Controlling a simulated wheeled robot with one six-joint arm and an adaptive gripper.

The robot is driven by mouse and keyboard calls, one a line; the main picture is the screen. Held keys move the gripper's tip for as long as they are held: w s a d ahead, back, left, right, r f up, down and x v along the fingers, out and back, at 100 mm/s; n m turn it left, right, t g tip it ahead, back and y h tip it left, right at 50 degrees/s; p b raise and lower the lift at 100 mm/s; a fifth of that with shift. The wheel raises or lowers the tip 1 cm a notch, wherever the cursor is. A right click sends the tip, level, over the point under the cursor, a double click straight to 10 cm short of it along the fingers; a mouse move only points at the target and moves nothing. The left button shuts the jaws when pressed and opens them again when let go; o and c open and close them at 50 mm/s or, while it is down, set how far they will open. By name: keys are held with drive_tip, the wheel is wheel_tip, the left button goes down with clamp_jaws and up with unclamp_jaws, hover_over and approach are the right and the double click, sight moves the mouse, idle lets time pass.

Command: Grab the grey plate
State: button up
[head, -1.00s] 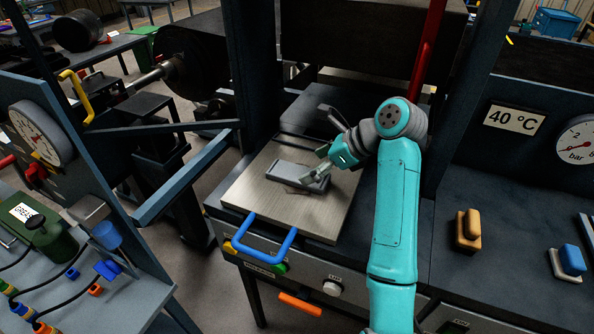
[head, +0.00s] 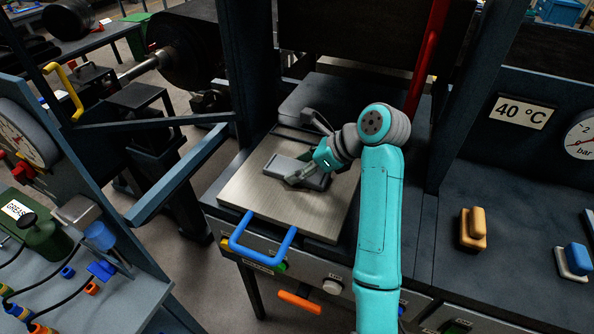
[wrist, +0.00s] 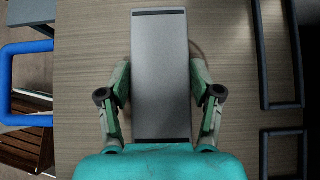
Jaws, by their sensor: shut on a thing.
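The grey plate (wrist: 160,75) is a flat oblong block with dark end strips. In the wrist view it lies lengthwise between the two fingers of my gripper (wrist: 160,95), which touch its long sides. In the head view the grey plate (head: 283,168) is over the metal platen (head: 248,196), and my gripper (head: 308,176) is at its right part. My gripper is shut on the plate. Whether the plate rests on the platen or is slightly raised, I cannot tell. My fingers hide part of it in the head view.
A blue handle (head: 262,245) stands at the platen's front edge. Dark rails (wrist: 276,55) lie beside the plate in the wrist view. A red upright bar (head: 428,55) and dark press posts rise behind my arm. An orange block (head: 472,228) sits on the right bench.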

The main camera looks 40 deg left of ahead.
wheel_tip(320, 180, up, 10)
idle(0.7)
